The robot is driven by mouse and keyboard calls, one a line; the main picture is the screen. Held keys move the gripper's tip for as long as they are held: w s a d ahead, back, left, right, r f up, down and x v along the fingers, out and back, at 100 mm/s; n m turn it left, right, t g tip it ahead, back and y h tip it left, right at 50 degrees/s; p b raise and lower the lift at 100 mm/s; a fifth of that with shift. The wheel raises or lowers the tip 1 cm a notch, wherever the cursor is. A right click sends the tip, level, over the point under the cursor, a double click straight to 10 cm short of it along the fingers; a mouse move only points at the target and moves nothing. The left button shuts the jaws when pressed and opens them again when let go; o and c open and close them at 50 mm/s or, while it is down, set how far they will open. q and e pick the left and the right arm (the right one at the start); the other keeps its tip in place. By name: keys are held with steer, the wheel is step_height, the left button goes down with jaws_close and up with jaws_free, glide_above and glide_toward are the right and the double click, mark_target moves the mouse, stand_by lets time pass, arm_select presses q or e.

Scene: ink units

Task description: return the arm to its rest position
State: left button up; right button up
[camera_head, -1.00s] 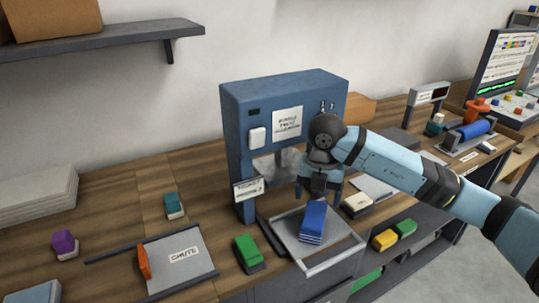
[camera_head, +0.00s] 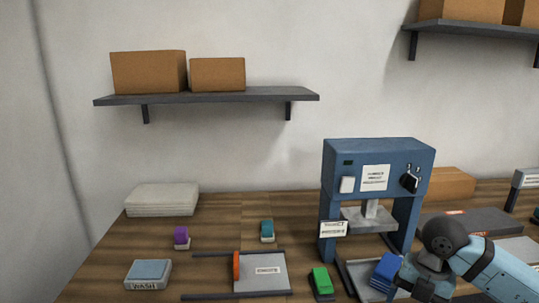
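My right arm comes in from the lower right. My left arm and gripper are not in view.
A blue press (camera_head: 378,150) stands behind the tray. A green block (camera_head: 321,281), a chute plate (camera_head: 262,285) with an orange piece, a teal block (camera_head: 267,230), a purple block (camera_head: 181,237) and a wash pad (camera_head: 148,273) lie leftward. A shelf (camera_head: 210,98) holds boxes above.

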steer(key=s+a+m+t+y, duration=0.2)
steer(key=s+a+t+y, duration=0.1)
steer(key=a+y, duration=0.7)
steer(key=s+a+m+t+y, duration=0.2)
steer(key=s+a+y, duration=0.2)
steer(key=a+y, duration=0.55)
steer(key=d+f+m+t+h, duration=0.7)
steer(key=f+m+t+h, duration=0.6)
steer(key=m, duration=0.6)
steer(key=s+d+f+m+g+h, duration=0.25)
steer(key=s+f+g+h, duration=0.35)
steer(key=s+f, duration=0.55)
arm_select(q)
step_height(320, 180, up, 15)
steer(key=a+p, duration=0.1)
steer(key=p, duration=1.8)
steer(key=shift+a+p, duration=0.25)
steer(key=shift+p, duration=0.05)
arm_select(e)
step_height(320, 180, up, 15)
steer(key=y, duration=0.1)
steer(key=shift+w+d+g, duration=0.15)
steer(key=shift+d+g, duration=0.25)
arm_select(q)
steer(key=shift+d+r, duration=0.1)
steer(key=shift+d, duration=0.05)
arm_select(e)
steer(key=shift+r, duration=0.15)
